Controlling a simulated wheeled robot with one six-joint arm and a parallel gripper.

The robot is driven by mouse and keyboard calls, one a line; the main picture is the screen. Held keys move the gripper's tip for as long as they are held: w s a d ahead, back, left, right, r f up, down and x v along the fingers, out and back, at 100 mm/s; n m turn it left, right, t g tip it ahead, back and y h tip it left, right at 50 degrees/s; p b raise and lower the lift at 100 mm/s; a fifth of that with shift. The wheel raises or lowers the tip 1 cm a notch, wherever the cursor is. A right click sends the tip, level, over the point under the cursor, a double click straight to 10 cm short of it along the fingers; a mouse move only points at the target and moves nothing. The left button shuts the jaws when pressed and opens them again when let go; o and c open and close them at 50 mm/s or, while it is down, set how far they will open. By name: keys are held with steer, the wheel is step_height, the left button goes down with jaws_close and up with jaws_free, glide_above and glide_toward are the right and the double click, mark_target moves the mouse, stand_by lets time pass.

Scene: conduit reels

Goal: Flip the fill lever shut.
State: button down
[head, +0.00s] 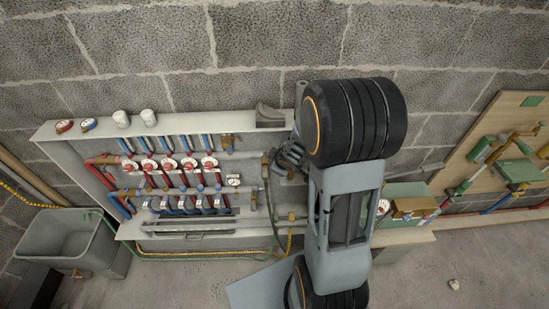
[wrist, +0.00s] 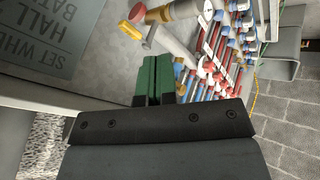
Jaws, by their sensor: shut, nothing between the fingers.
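My gripper (wrist: 153,79) shows in the wrist view as two green fingers pressed together, with nothing between them. Which part is the fill lever I cannot tell for sure. The fingertips look close to the yellow lever, but I cannot see contact.
Rows of red and blue pipes (wrist: 222,45) lie beyond the fingers. A grey printed plate (wrist: 60,40) is at the upper left of the wrist view.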

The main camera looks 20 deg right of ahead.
steer(key=shift+d+p+v, duration=0.15)
steer(key=shift+p+v, duration=0.2)
steer(key=shift+v, duration=0.35)
steer(key=shift+d+p+v, duration=0.1)
steer(key=shift+p+v, duration=0.2)
steer(key=shift+v, duration=0.45)
